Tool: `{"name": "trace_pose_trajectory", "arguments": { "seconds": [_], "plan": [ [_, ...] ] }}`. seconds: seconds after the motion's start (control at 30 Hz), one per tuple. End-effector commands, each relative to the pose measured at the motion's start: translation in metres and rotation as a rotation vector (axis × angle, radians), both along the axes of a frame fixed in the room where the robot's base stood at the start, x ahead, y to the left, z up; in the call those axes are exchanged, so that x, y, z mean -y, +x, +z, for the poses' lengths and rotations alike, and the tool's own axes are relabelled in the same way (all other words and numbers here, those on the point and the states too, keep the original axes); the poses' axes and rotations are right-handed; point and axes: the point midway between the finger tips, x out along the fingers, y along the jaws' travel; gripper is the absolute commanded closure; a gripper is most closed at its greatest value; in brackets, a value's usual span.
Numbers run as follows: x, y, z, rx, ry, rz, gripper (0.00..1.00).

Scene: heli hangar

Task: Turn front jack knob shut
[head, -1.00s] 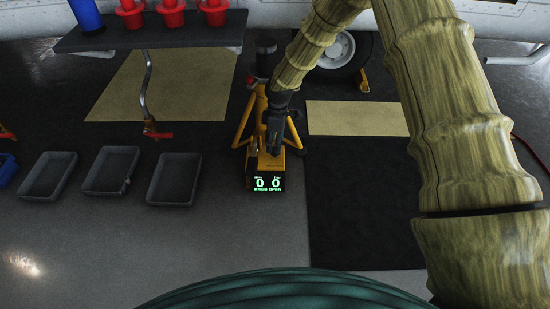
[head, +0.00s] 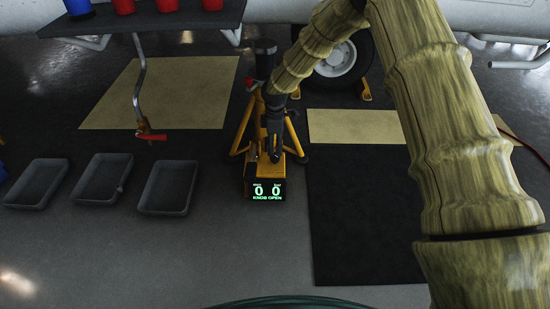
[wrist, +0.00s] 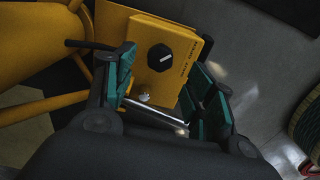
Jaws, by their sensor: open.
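The yellow front jack (head: 262,178) stands on the floor in the middle of the head view. Its green display (head: 267,191) reads 0 and 0 with "KNOB OPEN". In the wrist view the black round knob (wrist: 160,58) with a white pointer line sits on the jack's yellow panel (wrist: 190,45), next to shut and open lettering. My gripper (wrist: 163,95) is open, its green-padded fingers on either side of the panel's near part. The knob lies beyond the fingertips, apart from them. In the head view my gripper (head: 275,148) is above the jack, hiding the knob.
Several grey trays (head: 168,188) lie on the floor at left. A dark shelf (head: 140,22) with red and blue items is at upper left. A dark mat (head: 362,215) lies right of the jack. A wheel (head: 340,60) stands behind.

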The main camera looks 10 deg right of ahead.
Motion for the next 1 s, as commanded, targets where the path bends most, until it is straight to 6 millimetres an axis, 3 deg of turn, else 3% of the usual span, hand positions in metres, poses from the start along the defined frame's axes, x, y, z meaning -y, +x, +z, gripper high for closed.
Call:
{"name": "trace_pose_trajectory", "arguments": {
  "seconds": [0.03,0.3,0.73,1.0],
  "plan": [
    [0.0,0.0,-0.013,-0.001,0.0,0.0,0.45],
    [0.0,0.0,-0.049,-0.001,-0.001,0.001,0.45],
    [0.0,0.0,-0.057,0.0,0.0,0.001,0.45],
    [0.0,0.0,-0.057,0.0,0.0,0.001,0.92]
  ]
}}
